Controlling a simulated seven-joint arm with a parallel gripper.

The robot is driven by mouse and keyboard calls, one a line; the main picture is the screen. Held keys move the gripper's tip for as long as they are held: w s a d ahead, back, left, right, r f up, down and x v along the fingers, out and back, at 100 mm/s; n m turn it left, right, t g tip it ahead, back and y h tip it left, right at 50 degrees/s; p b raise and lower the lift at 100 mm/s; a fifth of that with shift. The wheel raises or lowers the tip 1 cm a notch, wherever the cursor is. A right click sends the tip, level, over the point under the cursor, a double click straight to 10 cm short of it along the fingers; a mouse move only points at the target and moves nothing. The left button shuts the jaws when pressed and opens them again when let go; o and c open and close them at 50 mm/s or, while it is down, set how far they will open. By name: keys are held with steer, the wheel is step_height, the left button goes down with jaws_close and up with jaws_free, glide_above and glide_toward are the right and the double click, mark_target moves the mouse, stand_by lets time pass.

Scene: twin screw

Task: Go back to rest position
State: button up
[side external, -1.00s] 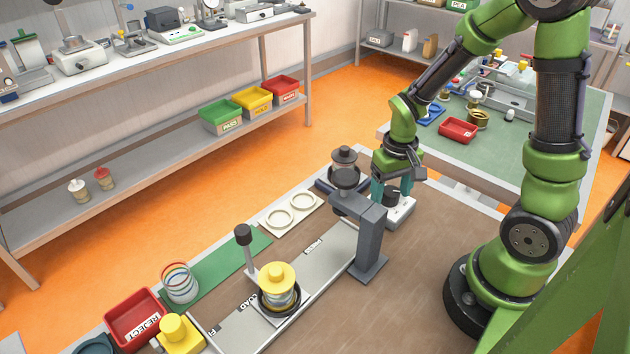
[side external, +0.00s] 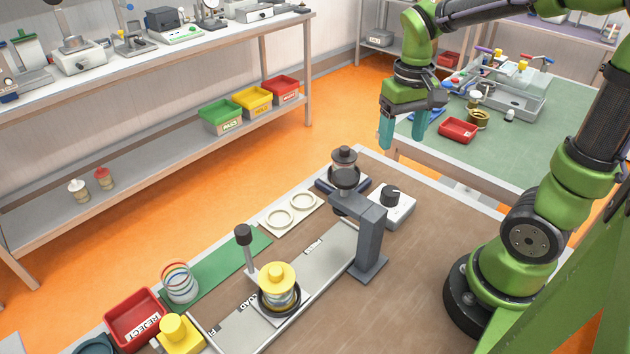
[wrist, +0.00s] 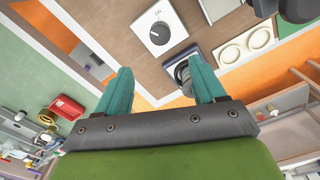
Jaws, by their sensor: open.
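My gripper (side external: 402,138) is raised well above the brown work table (side external: 410,275), in front of the green-topped table in the side view. Its two teal fingers are apart with nothing between them. Below it stands a white box with a black knob (side external: 391,200); the box also shows beyond the fingertips in the wrist view (wrist: 160,33). The gripper touches nothing.
A yellow-topped part (side external: 277,285) sits on the metal track. A red reject bin (side external: 135,318) is at lower left. The green-topped table (side external: 560,130) holds a red tray (side external: 458,130).

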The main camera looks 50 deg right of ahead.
step_height(320, 180, up, 2)
stand_by(0.5)
steer(key=s+a+r+t+y, duration=0.1)
steer(key=s+a+r+t, duration=0.1)
steer(key=a, duration=0.3)
steer(key=s+a+r+n+t+y, duration=0.1)
steer(key=a+t, duration=0.4)
steer(key=shift+s+a+r, duration=0.4)
